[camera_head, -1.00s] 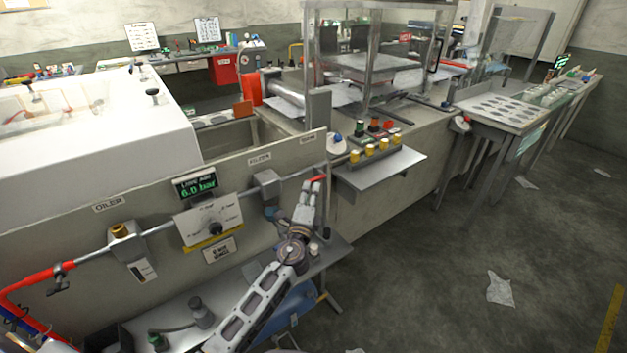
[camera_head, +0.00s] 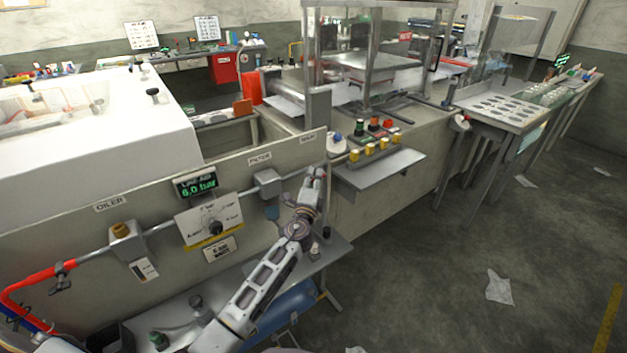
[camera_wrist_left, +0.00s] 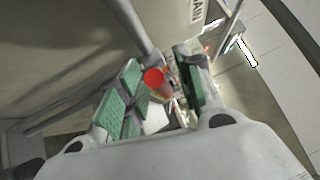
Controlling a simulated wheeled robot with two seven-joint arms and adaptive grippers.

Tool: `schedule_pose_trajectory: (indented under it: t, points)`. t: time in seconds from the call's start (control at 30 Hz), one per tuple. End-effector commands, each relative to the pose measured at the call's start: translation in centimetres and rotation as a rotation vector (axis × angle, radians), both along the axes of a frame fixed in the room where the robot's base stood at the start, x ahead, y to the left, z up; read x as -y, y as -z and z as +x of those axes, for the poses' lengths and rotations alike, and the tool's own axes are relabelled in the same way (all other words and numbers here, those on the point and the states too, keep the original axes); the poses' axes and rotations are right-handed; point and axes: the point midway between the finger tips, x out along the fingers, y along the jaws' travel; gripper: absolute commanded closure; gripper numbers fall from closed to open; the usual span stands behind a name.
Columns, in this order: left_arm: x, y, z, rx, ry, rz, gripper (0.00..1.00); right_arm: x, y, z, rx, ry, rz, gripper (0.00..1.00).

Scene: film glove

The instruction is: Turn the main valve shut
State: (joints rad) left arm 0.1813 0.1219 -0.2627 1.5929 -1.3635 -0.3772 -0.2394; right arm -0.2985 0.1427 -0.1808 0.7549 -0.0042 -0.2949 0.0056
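The main valve sits at the right end of the grey pipe, below the MAIN sign (camera_head: 308,138). Its handle is mostly hidden by my left gripper (camera_head: 315,176) in the head view. In the left wrist view, a red rounded end (camera_wrist_left: 154,78), apparently the valve handle, shows between the green-padded fingers of my left gripper (camera_wrist_left: 158,88). The fingers stand apart, with visible gaps; contact is not clear. The pressure display (camera_head: 195,186) reads 6.0 bar. My right gripper is not in view.
The filter block (camera_head: 268,182), regulator panel (camera_head: 209,220) and oiler (camera_head: 127,240) line the pipe to the left. A shelf with yellow buttons (camera_head: 369,150) juts out right of the valve. A blue tank (camera_head: 293,303) is under the bench. Floor at right is mostly clear.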

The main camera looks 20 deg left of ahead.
Motion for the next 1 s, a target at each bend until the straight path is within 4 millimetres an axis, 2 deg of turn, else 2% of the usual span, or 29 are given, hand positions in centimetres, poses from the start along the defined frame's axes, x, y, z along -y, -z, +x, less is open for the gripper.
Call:
schedule_pose_trajectory:
  t: [0.23,0.5,1.0]
  points:
    - [0.01,0.00,0.01,0.000,0.000,0.000,0.66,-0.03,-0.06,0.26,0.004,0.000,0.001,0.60]
    - [0.01,0.00,0.00,0.000,0.000,0.000,1.00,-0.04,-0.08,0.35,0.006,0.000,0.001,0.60]
    - [0.01,0.00,0.04,-0.003,0.000,0.003,1.00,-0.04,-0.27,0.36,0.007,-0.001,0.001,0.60]
